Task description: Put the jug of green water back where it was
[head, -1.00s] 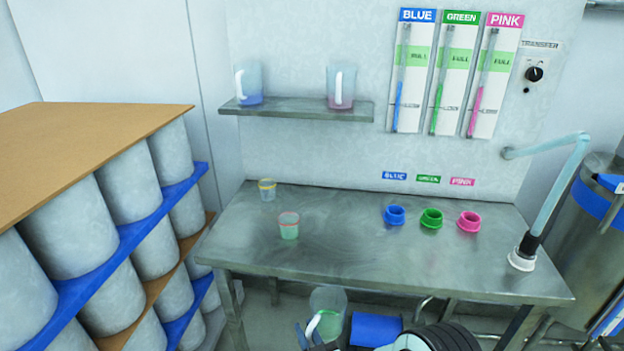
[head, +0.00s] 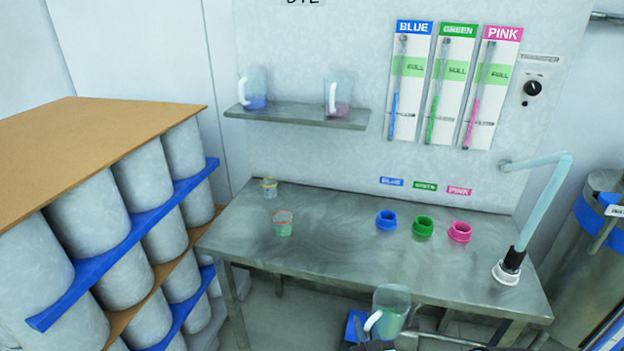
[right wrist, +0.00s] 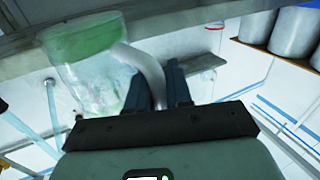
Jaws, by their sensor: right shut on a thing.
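The clear jug of green water (head: 393,302) is at the bottom of the head view, in front of the table's front edge. Its white handle (head: 373,320) faces left. My right gripper (right wrist: 157,84) is shut on that handle; in the right wrist view the handle runs between the two fingers, and the jug (right wrist: 88,68) shows at the upper left. The wall shelf (head: 300,117) holds a jug with blue (head: 254,88) at its left and a jug with pink (head: 338,96) toward its right, with a bare stretch between them. My left gripper is not in view.
The steel table (head: 320,245) carries a yellow-rimmed cup (head: 269,188), a red-rimmed cup (head: 283,224), and blue (head: 386,220), green (head: 423,226) and pink (head: 459,232) rings. A pipe (head: 540,205) stands at its right. Stacked drums (head: 90,215) fill the left.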

